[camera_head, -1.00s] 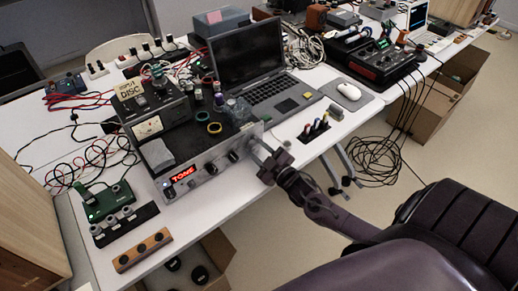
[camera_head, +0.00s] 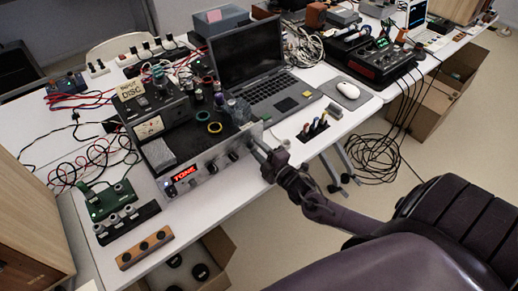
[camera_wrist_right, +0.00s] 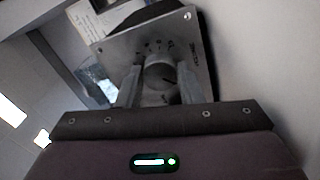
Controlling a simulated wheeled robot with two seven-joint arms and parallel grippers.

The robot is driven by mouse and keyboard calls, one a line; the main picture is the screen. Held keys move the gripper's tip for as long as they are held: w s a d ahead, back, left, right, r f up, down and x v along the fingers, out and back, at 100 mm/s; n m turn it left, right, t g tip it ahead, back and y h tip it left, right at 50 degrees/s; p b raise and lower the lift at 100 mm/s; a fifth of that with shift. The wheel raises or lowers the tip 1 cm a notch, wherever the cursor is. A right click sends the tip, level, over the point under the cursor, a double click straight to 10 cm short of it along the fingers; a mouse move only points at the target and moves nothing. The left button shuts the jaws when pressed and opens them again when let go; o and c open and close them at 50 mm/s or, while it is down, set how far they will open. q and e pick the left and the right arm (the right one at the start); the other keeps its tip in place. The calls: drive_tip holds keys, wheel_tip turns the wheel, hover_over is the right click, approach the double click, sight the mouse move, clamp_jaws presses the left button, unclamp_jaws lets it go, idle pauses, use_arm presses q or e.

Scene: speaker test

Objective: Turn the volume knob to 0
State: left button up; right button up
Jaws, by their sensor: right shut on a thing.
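The silver amplifier (camera_head: 212,168) with a red display reading "TONE" stands along the front edge of the white table in the head view. My right gripper (camera_head: 258,148) is at the right end of its front panel. In the wrist view, my right gripper (camera_wrist_right: 163,92) is shut on a round grey knob (camera_wrist_right: 158,72), with one finger on each side. Printed marks arc above this knob, too small to read. In the head view the gripper hides the knob. My left gripper is not in view.
More dark knobs (camera_head: 211,167) sit left of the gripper on the same panel. A laptop (camera_head: 262,85) stands behind.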

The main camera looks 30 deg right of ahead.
idle(0.5)
drive_tip(key=o, duration=1)
drive_tip(key=shift+c, duration=0.2)
drive_tip(key=shift+s+d, duration=0.15)
drive_tip(key=shift+s, duration=1.8)
drive_tip(key=shift+s+d, duration=0.1)
drive_tip(key=shift+s, duration=1.85)
